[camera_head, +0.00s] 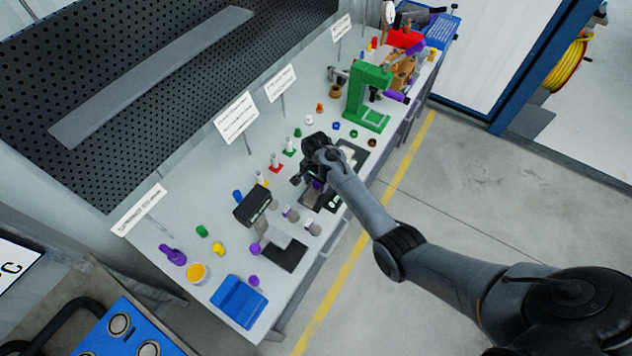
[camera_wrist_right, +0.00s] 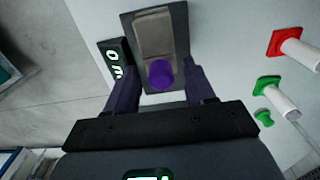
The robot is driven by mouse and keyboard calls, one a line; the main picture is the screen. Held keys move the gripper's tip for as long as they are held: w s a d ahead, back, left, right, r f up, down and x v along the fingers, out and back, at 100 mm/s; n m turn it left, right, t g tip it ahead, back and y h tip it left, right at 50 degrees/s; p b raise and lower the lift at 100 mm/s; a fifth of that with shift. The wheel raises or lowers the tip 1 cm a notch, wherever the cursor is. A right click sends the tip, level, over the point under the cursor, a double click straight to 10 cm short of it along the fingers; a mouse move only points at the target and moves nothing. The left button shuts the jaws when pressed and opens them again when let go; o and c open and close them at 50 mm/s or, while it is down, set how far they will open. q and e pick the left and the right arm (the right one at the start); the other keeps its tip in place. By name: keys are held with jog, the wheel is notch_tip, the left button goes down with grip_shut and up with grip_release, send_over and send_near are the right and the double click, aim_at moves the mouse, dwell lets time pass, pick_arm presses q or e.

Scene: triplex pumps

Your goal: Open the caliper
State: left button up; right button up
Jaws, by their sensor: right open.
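My right gripper (camera_head: 312,180) is over the middle of the workbench, above a dark device with a lit digital display (camera_head: 334,201). In the right wrist view, its two fingers (camera_wrist_right: 163,72) are apart. A round purple knob (camera_wrist_right: 160,75) lies between them in the picture, with no clear contact. The knob is at the near end of a grey-beige block (camera_wrist_right: 154,35) on a dark base. The display (camera_wrist_right: 115,60) is beside this block. This device appears to be the caliper, but its jaws cannot be made out. My left gripper is not in view.
Red (camera_wrist_right: 280,42) and green (camera_wrist_right: 267,86) stands with white cylinders are right of the device. A green press (camera_head: 371,95) stands farther along the bench. A black display unit (camera_head: 252,206) and blue bin (camera_head: 239,300) are nearer. The floor beside the bench is clear.

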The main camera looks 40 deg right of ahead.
grip_shut()
dwell(0.3)
jog(key=d, duration=0.2)
jog(key=w+d+b, duration=0.1)
jog(key=d, duration=0.1)
jog(key=w+d, duration=0.1)
jog(key=d, duration=0.1)
jog(key=shift+s+f, duration=0.1)
jog(key=shift+c, duration=2)
grip_release()
jog(key=o, duration=0.4)
jog(key=shift+d, duration=0.2)
jog(key=shift+a, duration=0.1)
